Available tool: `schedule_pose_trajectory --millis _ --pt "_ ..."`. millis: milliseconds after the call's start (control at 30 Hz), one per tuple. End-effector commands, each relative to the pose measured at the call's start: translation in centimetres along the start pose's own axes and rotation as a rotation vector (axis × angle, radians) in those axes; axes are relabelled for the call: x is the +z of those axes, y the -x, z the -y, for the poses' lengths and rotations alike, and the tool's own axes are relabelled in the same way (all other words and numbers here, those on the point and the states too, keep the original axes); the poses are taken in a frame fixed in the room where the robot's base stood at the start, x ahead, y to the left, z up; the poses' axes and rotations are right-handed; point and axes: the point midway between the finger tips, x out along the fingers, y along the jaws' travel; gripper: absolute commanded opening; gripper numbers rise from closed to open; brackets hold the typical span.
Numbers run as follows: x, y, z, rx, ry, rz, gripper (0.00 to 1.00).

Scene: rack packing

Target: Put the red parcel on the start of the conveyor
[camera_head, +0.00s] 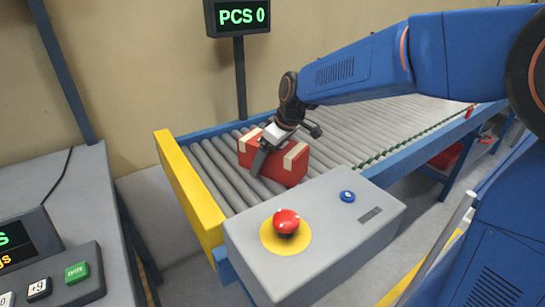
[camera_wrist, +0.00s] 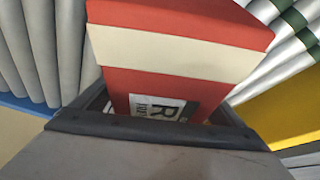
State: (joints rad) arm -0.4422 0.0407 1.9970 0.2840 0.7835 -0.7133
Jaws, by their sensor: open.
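The red parcel (camera_head: 280,170) has cream bands. It rests on the grey rollers of the conveyor (camera_head: 360,132) at its left end, near the yellow end plate (camera_head: 188,190). My gripper (camera_head: 286,150) is down at the parcel, with one finger in front of its near side. In the wrist view the parcel (camera_wrist: 180,50) stands between the open jaws (camera_wrist: 165,118), and a printed label shows on its lower part. I cannot tell whether the fingers touch it.
A grey control box with a red button (camera_head: 286,221) stands at the conveyor's near side. A display reading "PCS 0" (camera_head: 240,16) stands behind. A grey desk with a keypad (camera_head: 60,280) is at the left. The rollers beyond the parcel look clear where visible.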

Motion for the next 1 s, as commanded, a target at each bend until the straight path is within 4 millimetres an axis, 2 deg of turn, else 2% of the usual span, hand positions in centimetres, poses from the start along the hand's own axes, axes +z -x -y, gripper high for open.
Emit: schedule_pose_trajectory --millis 100,133,300,400,667,767,1000 --pt "0.0 0.0 0.0 0.0 0.0 0.0 0.92" --pt "0.0 0.0 0.0 0.0 0.0 0.0 0.87" --pt "0.0 0.1 0.0 0.0 0.0 0.0 0.47" --pt "-0.1 0.1 0.0 0.0 0.0 -0.001 0.26" --pt "-0.2 0.4 0.0 0.001 0.001 -0.002 0.26" --pt "-0.6 1.3 -0.1 0.001 0.001 -0.003 0.26" --pt "-2.2 5.2 0.0 0.002 0.001 -0.004 0.26"
